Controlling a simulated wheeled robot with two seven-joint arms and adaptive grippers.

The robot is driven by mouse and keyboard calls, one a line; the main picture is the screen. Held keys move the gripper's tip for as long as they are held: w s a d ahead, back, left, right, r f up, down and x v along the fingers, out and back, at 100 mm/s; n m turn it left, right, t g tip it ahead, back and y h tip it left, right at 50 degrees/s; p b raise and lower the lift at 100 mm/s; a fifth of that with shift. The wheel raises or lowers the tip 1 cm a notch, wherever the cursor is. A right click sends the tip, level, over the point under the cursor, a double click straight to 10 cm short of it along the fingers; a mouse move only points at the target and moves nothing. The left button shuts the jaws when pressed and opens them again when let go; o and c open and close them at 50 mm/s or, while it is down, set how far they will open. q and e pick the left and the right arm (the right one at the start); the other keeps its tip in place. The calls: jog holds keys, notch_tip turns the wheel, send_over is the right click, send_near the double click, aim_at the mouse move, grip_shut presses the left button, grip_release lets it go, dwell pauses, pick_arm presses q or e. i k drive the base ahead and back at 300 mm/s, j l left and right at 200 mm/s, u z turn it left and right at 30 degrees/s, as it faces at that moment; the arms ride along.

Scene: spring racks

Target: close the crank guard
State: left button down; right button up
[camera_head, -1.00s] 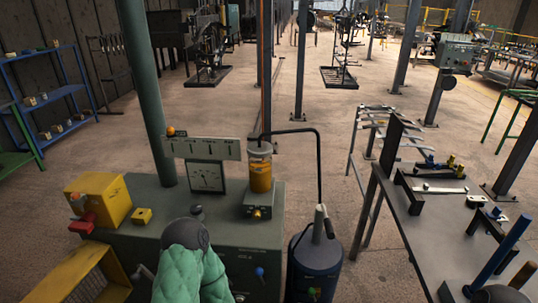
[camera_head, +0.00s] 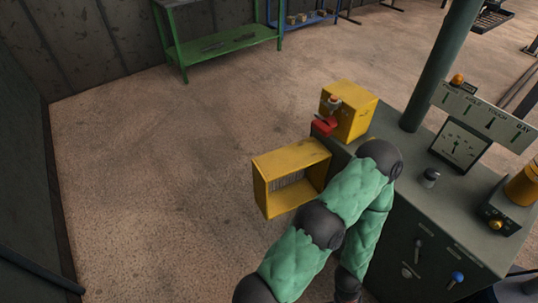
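A yellow box-like frame, which looks like the crank guard (camera_head: 291,160), stands out from the left side of the grey-green cabinet (camera_head: 440,225). Its open face is toward me and a grey ribbed or mesh panel shows inside. No crank can be made out; my arm covers the cabinet side to the right of the frame. One green-sleeved arm of mine rises from the bottom, bends near the cabinet's top edge and comes back down along its front. No gripper fingers show in the view.
A yellow box (camera_head: 350,108) with a red part (camera_head: 325,126) sits on the cabinet's corner. A dial gauge (camera_head: 460,144), a black knob (camera_head: 430,178) and a green post (camera_head: 440,65) stand on top. The floor left of the guard is clear. A green table (camera_head: 215,42) stands behind.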

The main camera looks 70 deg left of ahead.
aim_at(309, 152)
jog(key=k+j, duration=0.1)
jog(key=j, duration=0.3)
jog(key=k+j+z, duration=0.1)
jog(key=j, duration=0.3)
jog(key=k+j, duration=0.1)
jog(key=j, duration=0.3)
jog(key=k+j+z, duration=0.15)
jog(key=j, duration=0.25)
jog(key=k+j, duration=0.1)
jog(key=j, duration=0.3)
jog(key=k+j+z, duration=0.1)
jog(key=j, duration=0.25)
jog(key=k+j, duration=0.15)
jog(key=j, duration=0.25)
jog(key=j+z, duration=0.1)
jog(key=j, duration=0.75)
jog(key=k+j+z, duration=0.1)
jog(key=j, duration=0.75)
jog(key=k+j+z, duration=0.2)
jog(key=k, duration=0.15)
jog(key=l, duration=0.15)
